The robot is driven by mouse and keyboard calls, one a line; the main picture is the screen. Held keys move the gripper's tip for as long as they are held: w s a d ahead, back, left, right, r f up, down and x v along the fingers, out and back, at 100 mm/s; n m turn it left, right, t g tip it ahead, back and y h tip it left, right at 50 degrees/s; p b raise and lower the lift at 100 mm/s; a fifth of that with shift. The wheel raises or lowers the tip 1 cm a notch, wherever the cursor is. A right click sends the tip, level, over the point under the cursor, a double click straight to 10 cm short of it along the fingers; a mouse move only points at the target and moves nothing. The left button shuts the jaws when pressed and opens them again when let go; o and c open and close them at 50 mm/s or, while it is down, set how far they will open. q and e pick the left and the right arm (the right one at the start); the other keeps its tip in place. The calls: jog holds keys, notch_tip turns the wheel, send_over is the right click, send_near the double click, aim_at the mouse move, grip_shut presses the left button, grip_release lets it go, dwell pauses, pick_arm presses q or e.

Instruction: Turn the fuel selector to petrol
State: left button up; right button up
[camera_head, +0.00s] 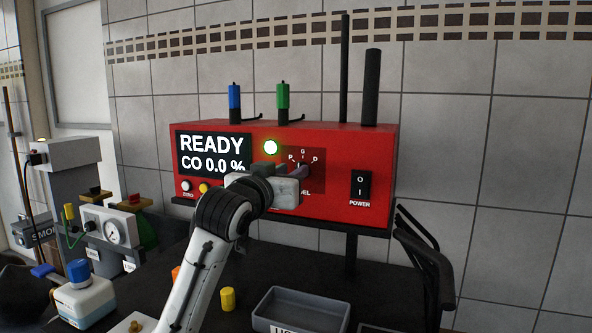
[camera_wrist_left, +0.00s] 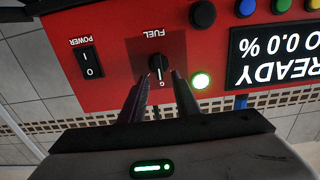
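The fuel selector is a small black knob (camera_wrist_left: 157,66) on a dark red patch of the red analyser (camera_head: 340,150). In the left wrist view, which is upside down, its white mark points at G. In the head view the letters P, G and D show around it, with P on the left, and my gripper partly hides the knob. My left gripper (camera_head: 297,178) is in front of the selector. In the left wrist view its two fingers (camera_wrist_left: 160,80) are apart, with tips on either side of the knob; I cannot tell whether they touch it. My right gripper is not in view.
The black power switch (camera_head: 360,187) is right of the selector. The lit display (camera_head: 213,153) reads READY, CO 0.0 %. A green lamp (camera_head: 271,147) glows above my gripper. Below are a grey tray (camera_head: 300,311) and a yellow cylinder (camera_head: 227,299). A gauge (camera_head: 113,232) stands left.

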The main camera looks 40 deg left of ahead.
pick_arm(q)
jog(key=shift+x, duration=1.6)
jog(key=shift+d, duration=0.1)
jog(key=shift+c, duration=0.2)
grip_shut()
